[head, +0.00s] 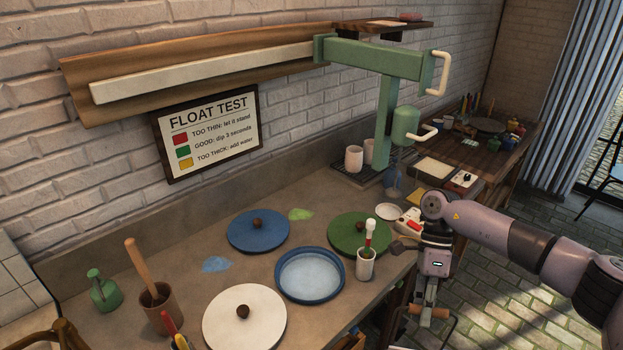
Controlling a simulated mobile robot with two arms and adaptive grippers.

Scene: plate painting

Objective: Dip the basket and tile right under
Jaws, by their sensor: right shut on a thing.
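My right gripper (430,300) points down at the lower right, off the front edge of the counter. It is shut on the wooden handle (429,312) of the basket, whose dark wire frame (453,330) hangs partly below the picture edge. I cannot make out a tile in it. A round blue-rimmed tub (279,282) stands open on the counter, with pale blue liquid (310,273) inside. The basket is apart from it, to its right. My left gripper is not in view.
Knobbed lids, blue (240,239), green (345,236) and white (222,325), surround the tub. A brown pot (163,315) and green bottle (103,294) stand left. A FLOAT TEST sign (208,134) hangs behind.

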